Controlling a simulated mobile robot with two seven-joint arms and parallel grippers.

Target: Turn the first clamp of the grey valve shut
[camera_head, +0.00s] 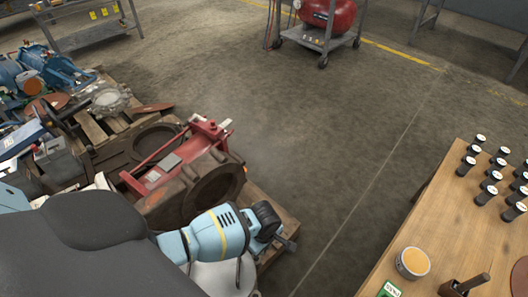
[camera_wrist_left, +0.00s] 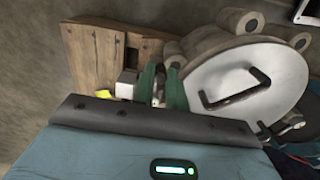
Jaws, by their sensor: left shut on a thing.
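The grey valve (camera_wrist_left: 285,82) shows in the left wrist view as a round pale plate with a dark bent handle, set in a brown-grey body with lugs around its rim. Part of its pale plate (camera_head: 215,278) also shows in the head view below my left arm. My left gripper (camera_wrist_left: 160,84) is at the valve's left edge, its two green fingers shut on a small metal part, which looks like the first clamp. The fingers hide most of that clamp, so its angle cannot be told. My right gripper is in neither view.
A wooden pallet (camera_wrist_left: 92,55) lies beside the valve. A red machine part (camera_head: 178,158) and a brown ring casting (camera_head: 205,192) stand close behind it. A wooden table (camera_head: 432,225) with several dark-bodied, white-topped pieces is at the right. The floor between is clear.

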